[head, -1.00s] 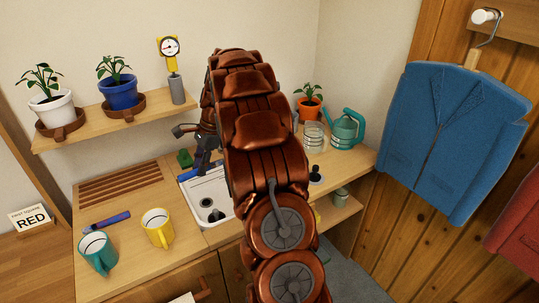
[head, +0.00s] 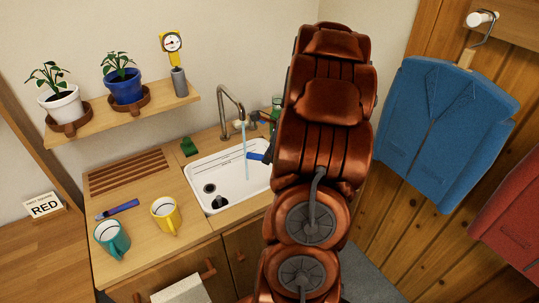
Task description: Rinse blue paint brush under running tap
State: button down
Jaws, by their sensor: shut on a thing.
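The blue paint brush (head: 255,156) is held level over the white sink (head: 213,167). Its visible end points left and is at or just beside the water stream (head: 246,160); I cannot tell whether the water touches it. The stream falls from the curved metal tap (head: 238,98) into the basin. My gripper (head: 267,153) is shut on the brush, to the right of the stream. My arm hides most of the gripper and the brush's right part.
A second blue brush-like tool (head: 118,210) lies on the left counter near a teal mug (head: 112,239) and a yellow mug (head: 166,215). A green block (head: 189,147) sits behind the sink. A shelf (head: 130,112) with plants hangs above. My arm hides the right counter.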

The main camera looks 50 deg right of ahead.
jog(key=w+d+f+p, duration=0.2)
jog(key=w+d, duration=0.5)
jog(key=w, duration=0.4)
jog(key=shift+d+f, duration=0.15)
jog(key=shift+f, duration=0.15)
dwell(0.5)
jog(key=shift+s+d+p, duration=0.1)
jog(key=shift+d+p, duration=0.05)
jog(key=shift+p, duration=0.2)
dwell(0.3)
jog(key=shift+s+d, duration=0.25)
jog(key=shift+d, duration=0.1)
jog(key=shift+w+a, duration=0.1)
jog(key=shift+a, duration=0.05)
jog(key=shift+w+a+p, duration=0.25)
jog(key=shift+a+p, duration=0.1)
jog(key=shift+p, duration=0.1)
